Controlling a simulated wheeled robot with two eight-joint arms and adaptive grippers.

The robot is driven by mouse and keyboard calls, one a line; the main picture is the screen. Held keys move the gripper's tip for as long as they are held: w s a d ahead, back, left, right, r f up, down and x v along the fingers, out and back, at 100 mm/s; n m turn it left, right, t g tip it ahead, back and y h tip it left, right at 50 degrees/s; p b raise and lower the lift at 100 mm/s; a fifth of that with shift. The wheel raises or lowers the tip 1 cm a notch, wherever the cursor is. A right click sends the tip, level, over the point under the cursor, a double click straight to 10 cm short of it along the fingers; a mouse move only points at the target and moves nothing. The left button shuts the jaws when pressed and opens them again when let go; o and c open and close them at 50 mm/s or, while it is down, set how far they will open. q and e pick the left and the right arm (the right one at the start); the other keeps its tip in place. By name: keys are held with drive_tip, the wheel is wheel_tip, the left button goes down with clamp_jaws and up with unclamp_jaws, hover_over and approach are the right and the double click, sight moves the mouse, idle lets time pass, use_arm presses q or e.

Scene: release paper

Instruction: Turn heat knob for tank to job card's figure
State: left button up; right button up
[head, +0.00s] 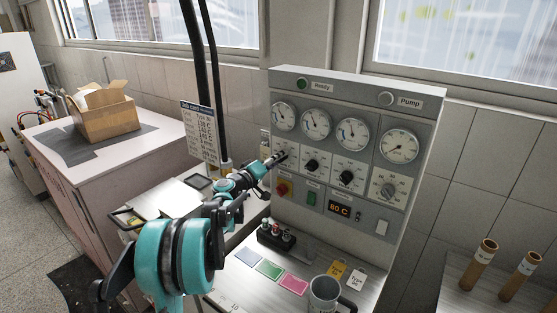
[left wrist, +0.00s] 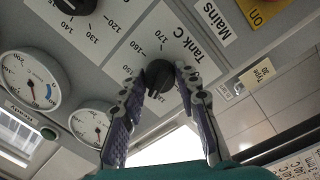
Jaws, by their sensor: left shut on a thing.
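The control panel (head: 355,105) has a row of three black heat knobs under its gauges. My left gripper (head: 275,161) reaches the leftmost one. In the left wrist view, the two fingers of my left gripper (left wrist: 160,82) are shut on the sides of this black knob (left wrist: 158,72), beside the label "Tank C" (left wrist: 188,43). Scale figures 150, 160 and 170 show around it; the fingers hide part of the dial. The other two knobs, the middle one (head: 311,165) and the right one (head: 346,178), are free. The job card (head: 198,132) hangs left of the panel; its figures are too small to read surely.
A display (head: 340,208) reads 80 C. A larger grey dial (head: 388,187) sits at the right of the panel. A cardboard box (head: 106,115) is at the left.

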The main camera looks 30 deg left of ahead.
use_arm(q)
drive_tip(key=n, duration=0.4)
drive_tip(key=shift+n, duration=0.4)
idle(0.4)
drive_tip(key=o, duration=1.2)
drive_tip(key=shift+c, duration=0.2)
drive_tip(key=shift+s, duration=0.15)
drive_tip(key=s+a, duration=0.1)
drive_tip(key=s, duration=1)
drive_tip(key=shift+s+a+f, duration=0.25)
drive_tip(key=shift+s+f, duration=0.05)
